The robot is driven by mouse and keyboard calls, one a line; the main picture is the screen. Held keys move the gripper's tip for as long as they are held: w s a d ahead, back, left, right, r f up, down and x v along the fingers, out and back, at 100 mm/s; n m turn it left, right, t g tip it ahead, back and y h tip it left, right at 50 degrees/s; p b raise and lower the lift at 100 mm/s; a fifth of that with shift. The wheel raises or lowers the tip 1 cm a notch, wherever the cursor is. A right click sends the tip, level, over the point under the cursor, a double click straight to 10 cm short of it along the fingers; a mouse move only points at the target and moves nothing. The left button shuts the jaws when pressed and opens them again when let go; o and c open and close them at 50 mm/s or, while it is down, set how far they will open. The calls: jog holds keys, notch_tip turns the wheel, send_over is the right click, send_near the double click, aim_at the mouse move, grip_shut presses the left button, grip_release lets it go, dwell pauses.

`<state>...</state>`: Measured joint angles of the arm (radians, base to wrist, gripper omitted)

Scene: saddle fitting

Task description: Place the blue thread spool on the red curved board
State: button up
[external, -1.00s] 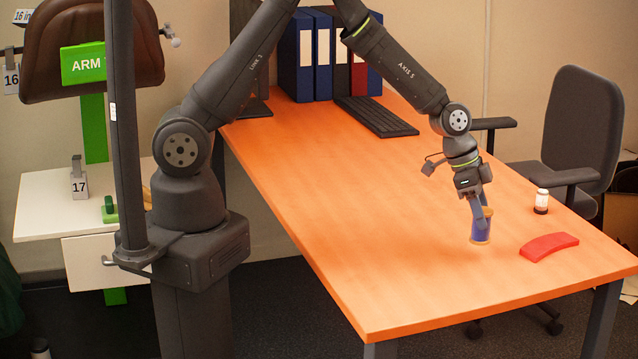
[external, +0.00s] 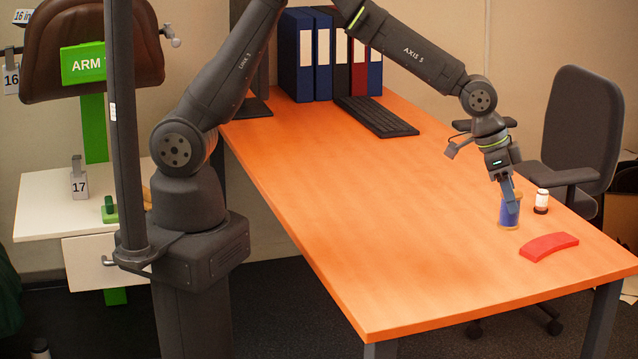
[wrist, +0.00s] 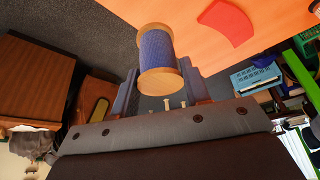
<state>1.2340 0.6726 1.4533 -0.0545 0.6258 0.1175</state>
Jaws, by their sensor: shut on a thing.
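The blue thread spool (external: 509,213) has tan wooden ends and is held upright in my gripper (external: 508,196). In the external view it is just behind and left of the red curved board; I cannot tell how far its bottom is above the table. In the wrist view the spool (wrist: 157,58) sits between the two fingers of my gripper (wrist: 160,85), which are shut on it. The red curved board (external: 549,246) lies on the orange table near its right end, with nothing on it. It also shows in the wrist view (wrist: 230,20).
A black keyboard (external: 377,117) and several binders (external: 330,58) are at the back of the orange table (external: 400,250). The table's middle and front are clear.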

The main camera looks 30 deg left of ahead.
jog(key=w+d, duration=0.3)
send_over(528, 248)
notch_tip(528, 248, down, 6)
jog(key=shift+n, duration=0.3)
jog(key=shift+f, duration=2.2)
jog(key=shift+f, duration=0.1)
jog(key=shift+f, duration=0.1)
jog(key=o, duration=1)
jog(key=shift+c, duration=0.2)
jog(key=v, duration=1.2)
jog(key=shift+s, duration=0.25)
